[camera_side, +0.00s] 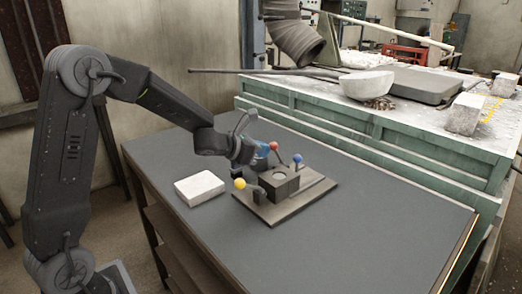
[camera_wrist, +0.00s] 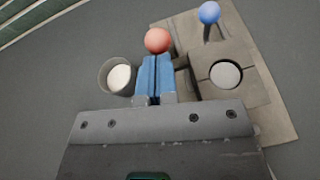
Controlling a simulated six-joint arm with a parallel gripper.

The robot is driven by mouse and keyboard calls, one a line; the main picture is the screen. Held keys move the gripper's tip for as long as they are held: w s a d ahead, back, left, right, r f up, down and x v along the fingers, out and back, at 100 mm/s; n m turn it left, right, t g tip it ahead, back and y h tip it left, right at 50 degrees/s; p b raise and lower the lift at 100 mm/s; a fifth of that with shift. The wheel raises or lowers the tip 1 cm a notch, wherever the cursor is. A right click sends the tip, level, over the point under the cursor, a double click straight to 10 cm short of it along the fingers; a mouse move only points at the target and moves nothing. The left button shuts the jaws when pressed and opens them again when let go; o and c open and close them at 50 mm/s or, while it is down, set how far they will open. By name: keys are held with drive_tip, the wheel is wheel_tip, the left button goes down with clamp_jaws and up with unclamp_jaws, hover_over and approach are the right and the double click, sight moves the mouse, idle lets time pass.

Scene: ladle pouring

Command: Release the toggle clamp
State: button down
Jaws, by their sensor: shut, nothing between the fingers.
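A dark mould block (camera_side: 279,182) with a round opening sits on a flat base plate (camera_side: 283,211) on the grey table. Lever knobs stand around it: a red ball (camera_side: 274,146), a blue ball (camera_side: 298,158) and a yellow ball (camera_side: 240,183). Which lever belongs to the toggle clamp I cannot tell. My gripper (camera_side: 264,149) is shut and empty, close to the red ball. In the wrist view, my blue fingers (camera_wrist: 154,72) are together just below the red ball (camera_wrist: 158,40); contact is unclear. The block (camera_wrist: 238,74) and blue ball (camera_wrist: 209,13) are to their right.
A round cup (camera_wrist: 117,76) with a pale inside is left of my fingers in the wrist view. A white slab (camera_side: 200,187) lies left of the plate. A green bench (camera_side: 390,140) behind holds a ladle bowl (camera_side: 367,85). The table's front right is clear.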

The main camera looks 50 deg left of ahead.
drive_tip(key=shift+w+r, duration=0.4)
idle(0.3)
drive_tip(key=w+r, duration=0.2)
drive_tip(key=w, duration=0.7)
drive_tip(key=shift+w+r, duration=0.2)
drive_tip(key=shift+r, duration=0.05)
drive_tip(key=shift+d+f, duration=0.15)
drive_tip(key=shift+f, duration=0.1)
idle(0.4)
drive_tip(key=s+a+r, duration=0.1)
drive_tip(key=s+r, duration=0.1)
drive_tip(key=r, duration=0.4)
drive_tip(key=s+a+r, duration=0.1)
drive_tip(key=s+r, duration=0.1)
drive_tip(key=r, duration=0.5)
drive_tip(key=shift+s, duration=0.4)
